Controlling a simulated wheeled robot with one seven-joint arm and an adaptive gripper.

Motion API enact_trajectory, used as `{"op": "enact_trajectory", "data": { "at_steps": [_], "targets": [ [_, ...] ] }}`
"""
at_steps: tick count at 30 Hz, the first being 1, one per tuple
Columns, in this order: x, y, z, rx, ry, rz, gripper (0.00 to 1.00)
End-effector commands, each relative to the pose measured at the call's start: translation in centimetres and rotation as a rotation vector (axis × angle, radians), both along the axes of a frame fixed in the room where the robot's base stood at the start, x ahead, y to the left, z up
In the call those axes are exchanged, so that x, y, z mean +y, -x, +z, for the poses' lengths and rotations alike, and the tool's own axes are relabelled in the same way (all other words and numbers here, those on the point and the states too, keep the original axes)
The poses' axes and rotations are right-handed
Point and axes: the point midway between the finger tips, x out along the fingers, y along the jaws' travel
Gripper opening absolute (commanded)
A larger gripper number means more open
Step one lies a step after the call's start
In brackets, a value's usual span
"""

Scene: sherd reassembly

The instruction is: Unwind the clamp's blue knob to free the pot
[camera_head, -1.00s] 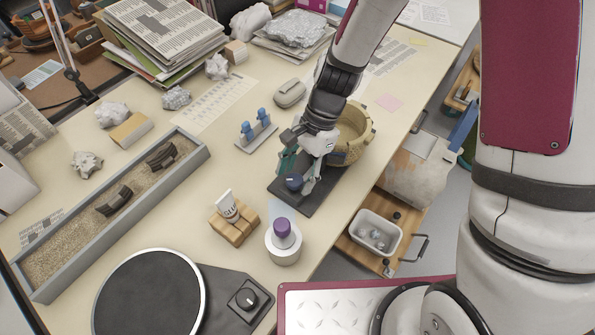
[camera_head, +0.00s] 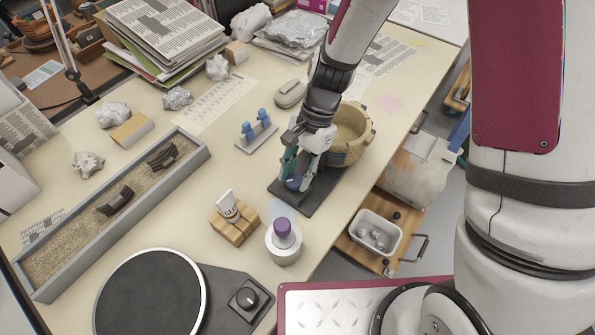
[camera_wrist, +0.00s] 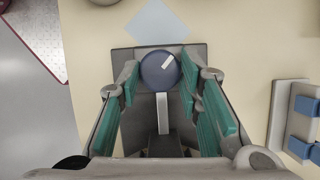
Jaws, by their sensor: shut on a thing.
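The clamp's blue knob (camera_wrist: 160,71) is round, with a white mark on its face. My gripper (camera_wrist: 159,73) has its two green-padded fingers on either side of the knob and is shut on it. In the head view my gripper (camera_head: 295,180) reaches down over the clamp's dark base (camera_head: 322,193), and the knob (camera_head: 294,184) shows partly between the fingers. The tan pot (camera_head: 350,140) stands in the clamp behind my gripper. My arm hides part of the pot and most of the clamp.
A white jar with a purple top (camera_head: 283,237) and a glue tube on a wooden block (camera_head: 234,226) stand in front of the clamp. A rack with blue pieces (camera_head: 256,134) is to its left. The table edge is close on the right.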

Motion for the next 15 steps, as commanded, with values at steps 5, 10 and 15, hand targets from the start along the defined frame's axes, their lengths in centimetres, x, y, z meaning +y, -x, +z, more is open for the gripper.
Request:
{"op": "enact_trajectory", "data": {
  "at_steps": [5,10,15],
  "targets": [
    [0.16,-0.12,0.04,-0.001,0.0,0.149,0.04],
    [0.26,-0.2,0.01,0.0,0.001,0.312,0.04],
    [0.42,-0.3,0.01,-0.002,0.0,0.474,0.04]
  ]
}}
